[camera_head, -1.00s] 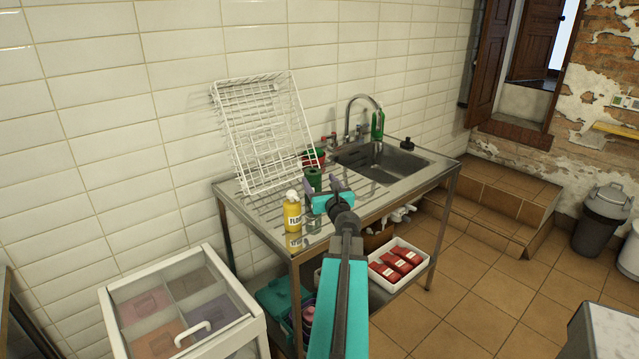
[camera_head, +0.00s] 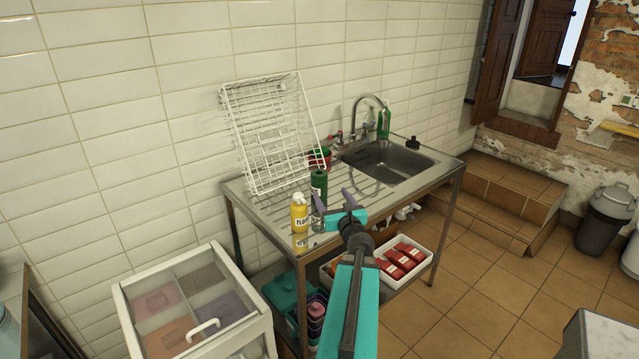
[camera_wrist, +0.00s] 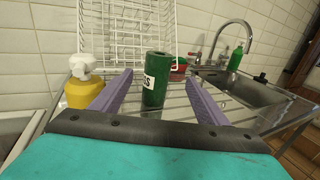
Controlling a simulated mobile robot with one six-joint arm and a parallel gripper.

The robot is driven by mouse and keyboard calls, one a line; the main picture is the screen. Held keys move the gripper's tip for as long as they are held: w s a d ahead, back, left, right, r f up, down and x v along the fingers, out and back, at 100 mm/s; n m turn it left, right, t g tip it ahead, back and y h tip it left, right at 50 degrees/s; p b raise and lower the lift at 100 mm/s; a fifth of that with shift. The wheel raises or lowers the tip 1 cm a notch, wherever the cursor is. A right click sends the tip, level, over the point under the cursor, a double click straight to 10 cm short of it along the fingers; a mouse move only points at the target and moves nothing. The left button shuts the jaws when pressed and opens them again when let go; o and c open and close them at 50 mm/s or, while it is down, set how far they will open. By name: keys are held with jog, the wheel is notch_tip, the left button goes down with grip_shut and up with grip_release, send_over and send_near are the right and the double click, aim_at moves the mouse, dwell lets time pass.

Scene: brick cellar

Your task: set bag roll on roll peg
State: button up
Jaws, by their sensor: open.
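A dark green roll with a white label (camera_head: 319,186), which looks like the bag roll, stands upright on the ribbed drainboard of the metal sink table (camera_head: 258,205). In the wrist view the roll (camera_wrist: 156,82) shows between the two purple fingers, with a gap on each side; I cannot tell how deep between them it is. My gripper (camera_head: 332,198) is open and empty, low over the drainboard on the near side of the roll. I cannot make out the roll peg in either view.
A yellow bottle (camera_head: 299,214) stands just left of the roll. A white wire rack (camera_head: 268,130) leans on the wall behind, near a red-green bowl (camera_head: 320,158). The sink basin (camera_head: 385,162), tap (camera_head: 367,103) and green bottle (camera_head: 384,120) are to the right.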

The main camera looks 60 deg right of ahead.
aim_at(322, 180)
jog(key=shift+s+a+f, duration=0.1)
jog(key=shift+s, duration=0.05)
jog(key=shift+p+x, duration=1.1)
jog(key=shift+x, duration=3.25)
jog(key=shift+w+d+r+p, duration=0.2)
jog(key=shift+w+d+p, duration=0.2)
jog(key=shift+w+p, duration=0.15)
jog(key=shift+w+d+r+p, duration=0.2)
jog(key=shift+w+d+p, duration=0.2)
jog(key=shift+w, duration=0.25)
jog(key=shift+p+x, duration=0.4)
jog(key=shift+x, duration=0.7)
jog(key=shift+f, duration=0.1)
jog(key=c, duration=1.3)
